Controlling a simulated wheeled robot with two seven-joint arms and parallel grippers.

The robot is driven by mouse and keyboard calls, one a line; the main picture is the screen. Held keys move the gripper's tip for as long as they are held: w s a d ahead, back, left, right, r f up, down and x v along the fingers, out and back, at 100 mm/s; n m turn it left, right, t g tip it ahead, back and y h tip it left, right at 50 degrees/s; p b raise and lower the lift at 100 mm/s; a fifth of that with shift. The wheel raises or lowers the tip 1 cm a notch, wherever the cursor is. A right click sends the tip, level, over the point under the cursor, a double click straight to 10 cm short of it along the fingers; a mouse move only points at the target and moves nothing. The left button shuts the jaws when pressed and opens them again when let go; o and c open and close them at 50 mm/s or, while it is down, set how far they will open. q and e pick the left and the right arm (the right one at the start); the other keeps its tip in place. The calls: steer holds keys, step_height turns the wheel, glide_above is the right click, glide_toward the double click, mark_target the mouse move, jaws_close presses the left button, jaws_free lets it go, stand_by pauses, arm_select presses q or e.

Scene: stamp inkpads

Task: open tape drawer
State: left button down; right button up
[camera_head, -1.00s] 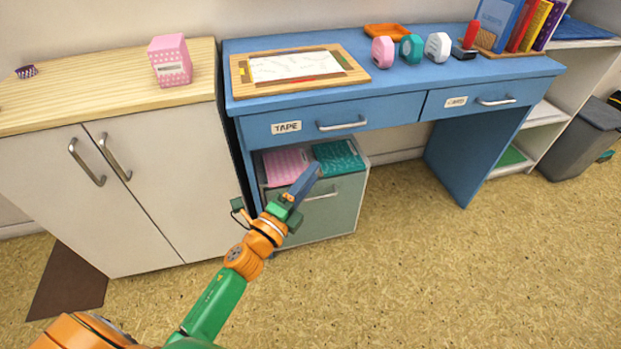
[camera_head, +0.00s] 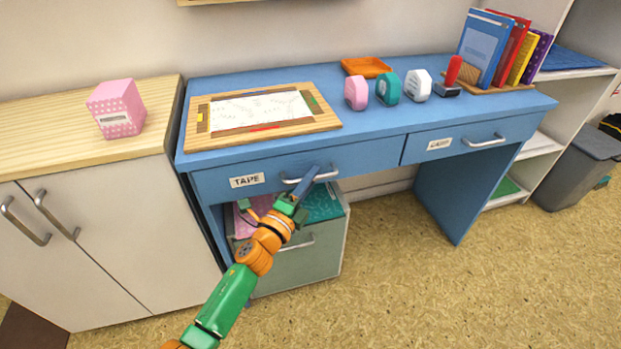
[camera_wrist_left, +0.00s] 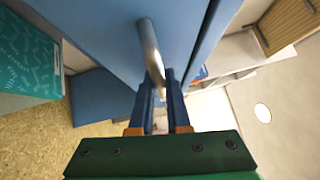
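The tape drawer (camera_head: 262,176), with a white TAPE label, is on the left of the blue desk. Its front looks flush with the desk, so it appears closed. Its silver bar handle (camera_head: 327,174) also shows in the left wrist view (camera_wrist_left: 149,45). My left gripper (camera_head: 309,184) is at the handle, left of its middle. In the left wrist view my left gripper's fingers (camera_wrist_left: 161,92) are close together, with the bar running in between them; they look shut on it. My right gripper is in neither view.
A second drawer (camera_head: 470,142) is at the right. Under the tape drawer stands a grey-green cabinet (camera_head: 300,266) holding pink and teal items. A drawing board (camera_head: 190,140), tape dispensers and books are on the desktop. The floor (camera_head: 400,300) in front is clear.

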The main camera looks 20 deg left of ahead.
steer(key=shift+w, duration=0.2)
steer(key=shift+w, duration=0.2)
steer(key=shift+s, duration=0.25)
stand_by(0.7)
